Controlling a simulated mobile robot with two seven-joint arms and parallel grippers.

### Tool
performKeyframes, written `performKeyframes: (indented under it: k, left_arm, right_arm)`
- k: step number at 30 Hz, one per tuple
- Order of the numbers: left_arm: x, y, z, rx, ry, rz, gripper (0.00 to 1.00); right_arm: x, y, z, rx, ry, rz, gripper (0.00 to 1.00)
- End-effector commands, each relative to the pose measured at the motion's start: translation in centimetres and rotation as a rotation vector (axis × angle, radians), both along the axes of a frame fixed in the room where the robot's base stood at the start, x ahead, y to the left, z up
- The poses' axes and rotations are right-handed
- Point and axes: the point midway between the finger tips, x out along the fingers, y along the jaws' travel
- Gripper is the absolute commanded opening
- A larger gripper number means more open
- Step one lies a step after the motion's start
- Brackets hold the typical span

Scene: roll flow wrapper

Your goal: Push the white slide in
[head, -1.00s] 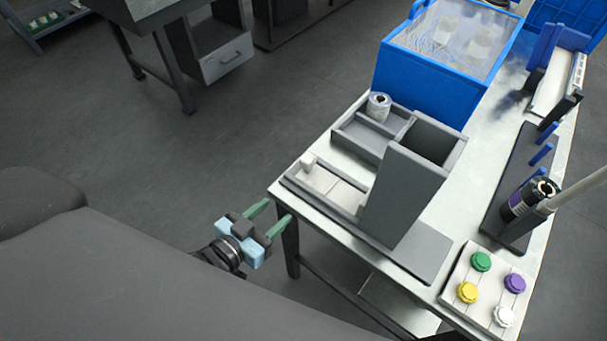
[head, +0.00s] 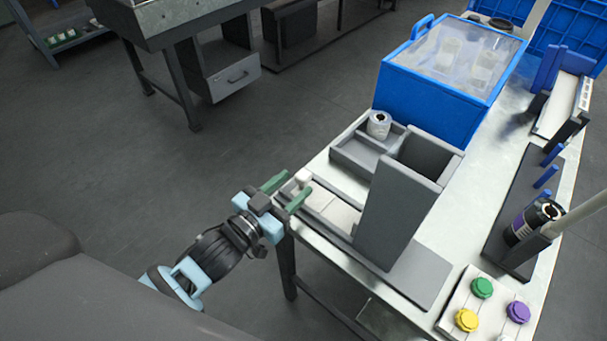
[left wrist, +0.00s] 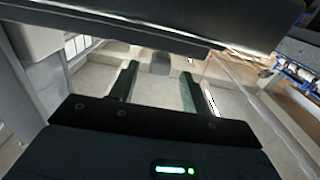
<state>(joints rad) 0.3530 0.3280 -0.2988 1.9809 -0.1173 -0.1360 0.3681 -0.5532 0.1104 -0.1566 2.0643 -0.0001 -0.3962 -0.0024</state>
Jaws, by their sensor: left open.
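The white slide (head: 335,211) lies flat in a grey track at the foot of a tall grey box (head: 398,215). Its pale knob (head: 302,177) stands up at the outer end, near the table's left edge. My left gripper (head: 298,184) is open at that edge, its green fingertips close to the knob. I cannot tell whether they touch it. The open fingers (left wrist: 156,84) also show in the left wrist view, with a small greyish block (left wrist: 160,63) beyond and between them. The gripper partly hides the slide's outer end. My right gripper is out of view.
A grey tray (head: 355,155) holding a white roll (head: 378,125) sits behind the slide. A blue crate (head: 425,105) stands behind that. Coloured knobs on a panel (head: 455,305) are at front right.

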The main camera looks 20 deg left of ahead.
Motion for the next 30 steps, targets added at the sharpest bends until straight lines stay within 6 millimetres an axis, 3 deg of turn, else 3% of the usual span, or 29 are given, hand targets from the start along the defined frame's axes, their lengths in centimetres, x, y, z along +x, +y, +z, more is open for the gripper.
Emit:
performKeyframes:
  k: [9,21,30]
  left_arm:
    - [3.5,-1.3,0.0,-0.001,0.001,0.0,0.47]
    - [4.0,-1.5,0.0,-0.001,0.001,0.0,0.46]
    - [4.0,-1.5,0.0,-0.001,0.001,0.0,0.07]
  right_arm:
    - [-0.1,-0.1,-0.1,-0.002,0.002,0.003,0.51]
    - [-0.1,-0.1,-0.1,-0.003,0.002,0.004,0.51]
    - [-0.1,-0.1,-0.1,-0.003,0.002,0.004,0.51]
